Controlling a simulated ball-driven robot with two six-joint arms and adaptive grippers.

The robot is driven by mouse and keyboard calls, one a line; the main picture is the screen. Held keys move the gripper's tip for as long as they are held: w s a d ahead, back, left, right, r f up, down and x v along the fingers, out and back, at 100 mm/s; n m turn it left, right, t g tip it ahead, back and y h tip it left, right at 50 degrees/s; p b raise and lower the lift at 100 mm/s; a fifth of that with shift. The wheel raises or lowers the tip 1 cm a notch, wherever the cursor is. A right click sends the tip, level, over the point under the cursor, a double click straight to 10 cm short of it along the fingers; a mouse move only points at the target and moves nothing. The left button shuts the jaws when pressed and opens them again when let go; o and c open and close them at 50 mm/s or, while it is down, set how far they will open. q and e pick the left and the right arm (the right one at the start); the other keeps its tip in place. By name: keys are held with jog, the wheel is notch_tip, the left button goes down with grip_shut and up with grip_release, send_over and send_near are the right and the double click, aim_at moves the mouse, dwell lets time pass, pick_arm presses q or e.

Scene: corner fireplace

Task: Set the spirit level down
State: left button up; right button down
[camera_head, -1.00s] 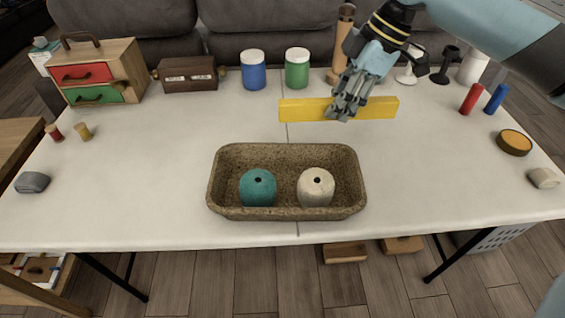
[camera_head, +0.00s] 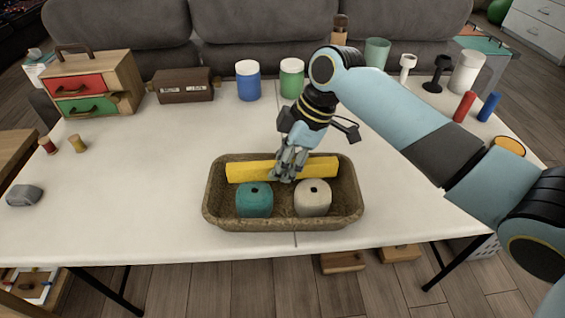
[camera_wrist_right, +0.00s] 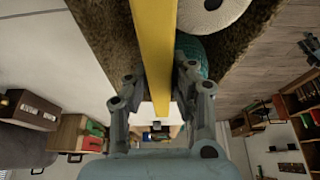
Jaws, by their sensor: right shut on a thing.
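The yellow spirit level (camera_head: 250,171) is a long bar at the back of the brown cork-like tray (camera_head: 212,202), behind the two spools. My right gripper (camera_head: 284,174) is shut on the spirit level near its middle. In the right wrist view the spirit level (camera_wrist_right: 155,45) runs between the fingers of my right gripper (camera_wrist_right: 162,95). Whether the bar touches the tray floor cannot be told. A teal spool (camera_head: 254,200) and a cream spool (camera_head: 313,198) stand in the front of the tray. My left gripper is not in view.
A blue jar (camera_head: 248,82) and a green jar (camera_head: 291,79) stand at the back. A small drawer chest (camera_head: 92,85) and a dark brown box (camera_head: 183,86) stand back left. Red (camera_head: 464,106) and blue (camera_head: 488,107) cylinders stand at right.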

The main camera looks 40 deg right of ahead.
jog(key=c, duration=1.1)
grip_release()
jog(key=shift+c, duration=0.2)
jog(key=v, duration=1.2)
jog(key=shift+p, duration=0.45)
jog(key=shift+s, duration=0.1)
